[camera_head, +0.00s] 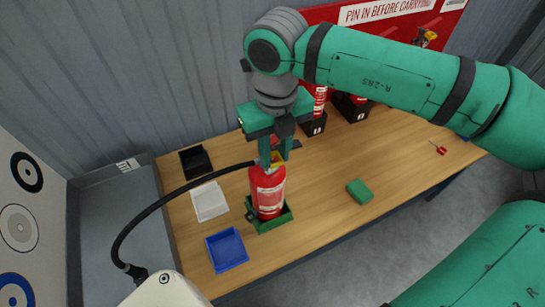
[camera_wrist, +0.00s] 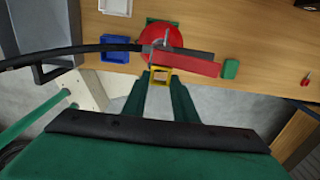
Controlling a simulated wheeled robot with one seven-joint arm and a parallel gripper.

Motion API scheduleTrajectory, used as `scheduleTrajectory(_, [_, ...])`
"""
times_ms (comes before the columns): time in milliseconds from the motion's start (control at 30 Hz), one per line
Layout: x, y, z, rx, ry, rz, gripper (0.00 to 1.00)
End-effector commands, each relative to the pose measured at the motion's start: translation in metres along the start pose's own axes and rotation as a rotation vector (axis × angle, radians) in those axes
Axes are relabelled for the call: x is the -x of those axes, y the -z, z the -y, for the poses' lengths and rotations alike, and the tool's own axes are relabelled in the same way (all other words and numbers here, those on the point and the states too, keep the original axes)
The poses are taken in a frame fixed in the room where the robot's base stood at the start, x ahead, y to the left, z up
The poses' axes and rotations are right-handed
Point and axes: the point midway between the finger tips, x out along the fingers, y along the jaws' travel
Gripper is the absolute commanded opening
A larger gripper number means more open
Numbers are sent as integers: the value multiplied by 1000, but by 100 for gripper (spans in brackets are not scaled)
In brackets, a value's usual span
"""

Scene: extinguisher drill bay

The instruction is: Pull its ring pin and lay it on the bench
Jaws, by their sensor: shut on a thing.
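A red fire extinguisher (camera_head: 268,191) stands upright in a green cradle (camera_head: 287,216) on the wooden bench (camera_head: 318,215). In the wrist view its red body (camera_wrist: 155,32) is seen from above, with a red lever (camera_wrist: 190,66) and black hose (camera_wrist: 80,49) at its head. My gripper (camera_head: 275,150) is directly above the extinguisher's head, pointing down. In the wrist view its fingers (camera_wrist: 160,82) are shut on the yellow ring pin (camera_wrist: 161,71), beside the lever. A bit of yellow also shows at the head in the head view. I cannot tell whether the pin's shaft is still in the valve.
Black (camera_head: 196,161), white (camera_head: 210,202) and blue (camera_head: 227,249) trays lie left of the extinguisher. A green block (camera_head: 360,191) lies to the right, with clear bench around it. More extinguishers (camera_head: 320,100) stand behind. The black hose arches left toward a grey bin (camera_head: 118,225).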

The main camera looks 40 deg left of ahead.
Motion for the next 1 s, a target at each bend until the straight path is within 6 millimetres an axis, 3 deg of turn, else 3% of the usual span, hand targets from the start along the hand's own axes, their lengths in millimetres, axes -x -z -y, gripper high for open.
scheduleTrajectory(1000, [-3, 36, -1, 3, -1, -7, 0])
